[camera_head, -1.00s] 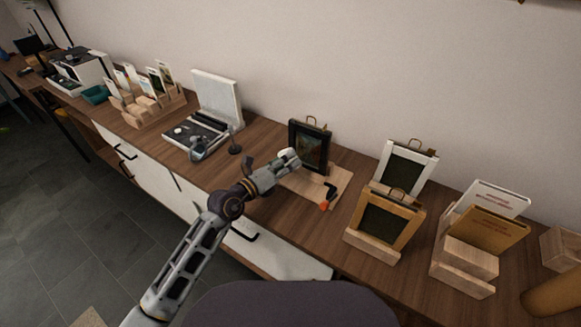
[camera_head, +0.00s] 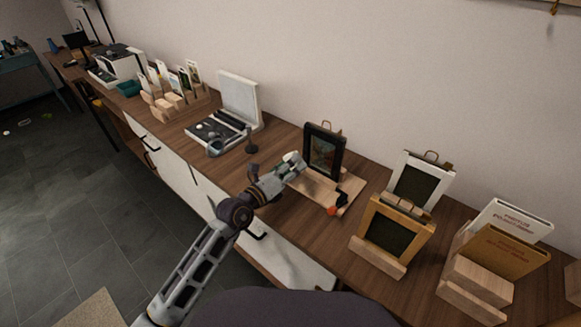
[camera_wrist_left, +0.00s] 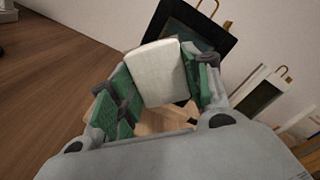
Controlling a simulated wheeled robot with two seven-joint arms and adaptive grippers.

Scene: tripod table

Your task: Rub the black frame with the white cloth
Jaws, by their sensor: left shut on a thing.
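The black frame (camera_head: 324,150) stands upright on a light wooden base (camera_head: 318,193) and holds a dark picture. In the left wrist view the black frame (camera_wrist_left: 196,32) rises just beyond the fingers. My left gripper (camera_head: 292,163) is at the frame's lower left front. In the wrist view the left gripper (camera_wrist_left: 157,85) is shut on the white cloth (camera_wrist_left: 158,72), a folded pad between green finger pads. The cloth overlaps the frame's lower left part in that view. I cannot tell if it touches the frame. My right gripper is not in view.
An orange-tipped black item (camera_head: 336,207) lies on the base's right end. A white frame (camera_head: 417,180) and a wooden frame (camera_head: 394,228) stand to the right. An open white case (camera_head: 239,99) is to the left. Bare tabletop (camera_head: 272,146) lies between case and frame.

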